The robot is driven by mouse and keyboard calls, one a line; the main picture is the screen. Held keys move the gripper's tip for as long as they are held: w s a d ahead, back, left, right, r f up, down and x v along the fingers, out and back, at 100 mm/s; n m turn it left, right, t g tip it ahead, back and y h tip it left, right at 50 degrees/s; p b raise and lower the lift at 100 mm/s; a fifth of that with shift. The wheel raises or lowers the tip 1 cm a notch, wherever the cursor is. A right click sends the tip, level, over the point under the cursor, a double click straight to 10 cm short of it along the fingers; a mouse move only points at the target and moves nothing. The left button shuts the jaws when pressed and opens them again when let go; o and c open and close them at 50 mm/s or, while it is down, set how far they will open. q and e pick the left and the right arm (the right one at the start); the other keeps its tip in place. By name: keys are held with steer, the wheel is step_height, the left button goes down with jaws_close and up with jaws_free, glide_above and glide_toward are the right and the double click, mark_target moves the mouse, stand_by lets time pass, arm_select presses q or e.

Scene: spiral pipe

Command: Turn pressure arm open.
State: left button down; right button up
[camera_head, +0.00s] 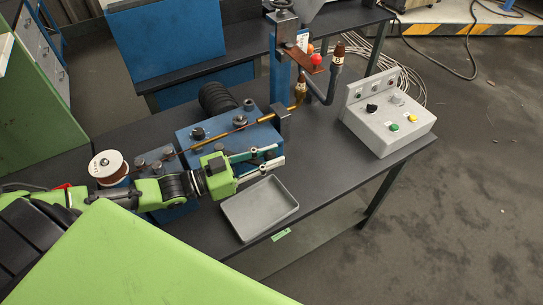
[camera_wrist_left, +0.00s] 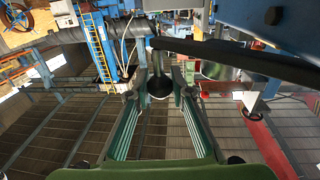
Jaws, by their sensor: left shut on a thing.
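A copper-coloured rod (camera_head: 225,132) runs across the block to a brass nozzle (camera_head: 300,90). A rust-brown lever with a red ball (camera_head: 316,59) is on the blue post. My right gripper is not in view.
An empty grey tray (camera_head: 287,212) lies at the bench's front edge. A grey control box (camera_head: 390,138) with coloured buttons stands on the right. A white spool (camera_head: 108,166) sits at the left. A dark bar (camera_wrist_left: 240,58) crosses above the fingertips in the wrist view.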

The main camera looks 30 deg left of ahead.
arm_select(q)
steer(key=shift+f, duration=0.1)
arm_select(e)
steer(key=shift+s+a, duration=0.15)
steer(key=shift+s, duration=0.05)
arm_select(q)
steer(key=c, duration=1.8)
jaws_free()
steer(key=shift+s, duration=0.2)
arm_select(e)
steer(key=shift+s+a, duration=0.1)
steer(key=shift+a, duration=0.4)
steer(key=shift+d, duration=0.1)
arm_select(q)
step_height(320, 180, up, 10)
steer(key=shift+r, duration=0.1)
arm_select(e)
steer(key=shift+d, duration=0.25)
